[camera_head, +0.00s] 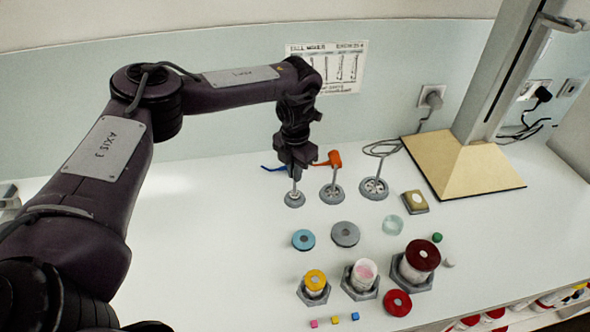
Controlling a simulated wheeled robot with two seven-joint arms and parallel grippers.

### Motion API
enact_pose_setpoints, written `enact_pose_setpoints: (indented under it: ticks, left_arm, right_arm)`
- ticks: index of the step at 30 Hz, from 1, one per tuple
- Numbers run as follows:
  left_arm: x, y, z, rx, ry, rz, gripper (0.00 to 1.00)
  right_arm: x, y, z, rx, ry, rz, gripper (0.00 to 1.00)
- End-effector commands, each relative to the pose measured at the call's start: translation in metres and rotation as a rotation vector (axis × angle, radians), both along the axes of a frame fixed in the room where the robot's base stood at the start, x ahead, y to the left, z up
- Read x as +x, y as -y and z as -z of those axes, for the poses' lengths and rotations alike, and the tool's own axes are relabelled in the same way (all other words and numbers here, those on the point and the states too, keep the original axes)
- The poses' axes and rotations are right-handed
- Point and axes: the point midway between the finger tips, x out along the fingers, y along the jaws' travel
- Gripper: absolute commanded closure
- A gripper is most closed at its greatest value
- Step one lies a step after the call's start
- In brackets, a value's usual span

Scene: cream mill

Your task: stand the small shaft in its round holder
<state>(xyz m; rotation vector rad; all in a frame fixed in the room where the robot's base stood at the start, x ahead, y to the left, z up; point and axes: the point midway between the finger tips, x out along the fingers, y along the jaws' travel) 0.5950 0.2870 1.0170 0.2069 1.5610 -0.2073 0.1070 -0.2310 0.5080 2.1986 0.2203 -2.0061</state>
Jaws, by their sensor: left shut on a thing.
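My left gripper (294,174) points down over the leftmost and smallest of the round grey holders (294,203). It is shut on the small shaft (295,186), a thin grey rod that stands about upright between the jaws and this holder. The shaft's lower end meets the middle of the holder; I cannot tell how deep it sits. The jaws hide its upper part. A blue piece (272,168) sticks out left of the jaws; I cannot tell whether it belongs to the shaft. My right gripper is not in view.
Just right, another holder (332,196) bears a rod with an orange top (331,158), close to my gripper. A larger holder (374,190) stands beyond it. Lidded jars, loose lids and small cubes fill the front. A beige-based stand (460,168) is at right. The counter's left is clear.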

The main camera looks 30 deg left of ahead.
Motion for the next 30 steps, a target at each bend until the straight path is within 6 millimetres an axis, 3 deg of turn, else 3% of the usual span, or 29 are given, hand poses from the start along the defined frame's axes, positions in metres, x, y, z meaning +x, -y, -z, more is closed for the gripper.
enact_pose_setpoints:
  ticks: [30]
  left_arm:
    - [0.000, 0.000, 0.017, 0.000, 0.000, 0.000, 1.00]
  right_arm:
    - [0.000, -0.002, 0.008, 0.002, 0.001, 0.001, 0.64]
